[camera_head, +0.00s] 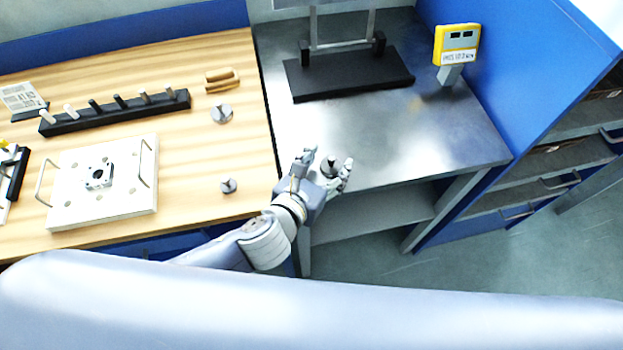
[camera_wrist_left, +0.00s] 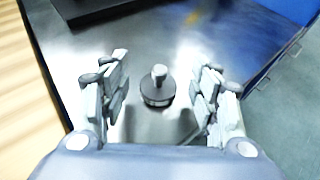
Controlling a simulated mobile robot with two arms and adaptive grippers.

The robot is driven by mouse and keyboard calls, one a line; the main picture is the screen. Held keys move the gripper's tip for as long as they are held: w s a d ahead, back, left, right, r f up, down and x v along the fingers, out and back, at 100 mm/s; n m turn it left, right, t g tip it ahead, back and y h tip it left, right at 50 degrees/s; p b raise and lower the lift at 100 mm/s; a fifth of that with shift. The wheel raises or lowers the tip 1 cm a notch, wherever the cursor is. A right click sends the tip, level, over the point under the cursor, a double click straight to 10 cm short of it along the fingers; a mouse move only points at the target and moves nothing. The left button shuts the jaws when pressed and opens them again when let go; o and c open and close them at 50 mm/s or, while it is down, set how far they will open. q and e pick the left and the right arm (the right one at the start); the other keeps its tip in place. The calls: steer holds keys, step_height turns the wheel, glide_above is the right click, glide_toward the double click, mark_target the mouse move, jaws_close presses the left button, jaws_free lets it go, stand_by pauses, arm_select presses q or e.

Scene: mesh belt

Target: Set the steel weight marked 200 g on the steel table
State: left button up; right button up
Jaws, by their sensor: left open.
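A steel weight (camera_head: 332,167) with a knob on top stands upright on the steel table (camera_head: 390,130), near its front left edge. My left gripper (camera_head: 328,170) is open around it. In the left wrist view the weight (camera_wrist_left: 158,88) stands between the spread fingers of the left gripper (camera_wrist_left: 158,95), with a gap on both sides. Its marking cannot be read. Two other steel weights stand on the wooden bench: a larger one (camera_head: 222,113) and a smaller one (camera_head: 229,186). My right gripper is not in view.
A black stand base (camera_head: 348,75) with an upright frame fills the back of the steel table, and a yellow display unit (camera_head: 455,45) stands at its right. The wooden bench holds a peg rack (camera_head: 115,112) and a white plate with handles (camera_head: 120,205). The steel table's right half is clear.

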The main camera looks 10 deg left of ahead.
arm_select(q)
steer(key=v, duration=0.9)
steer(key=shift+b, duration=0.35)
steer(key=shift+s, duration=0.1)
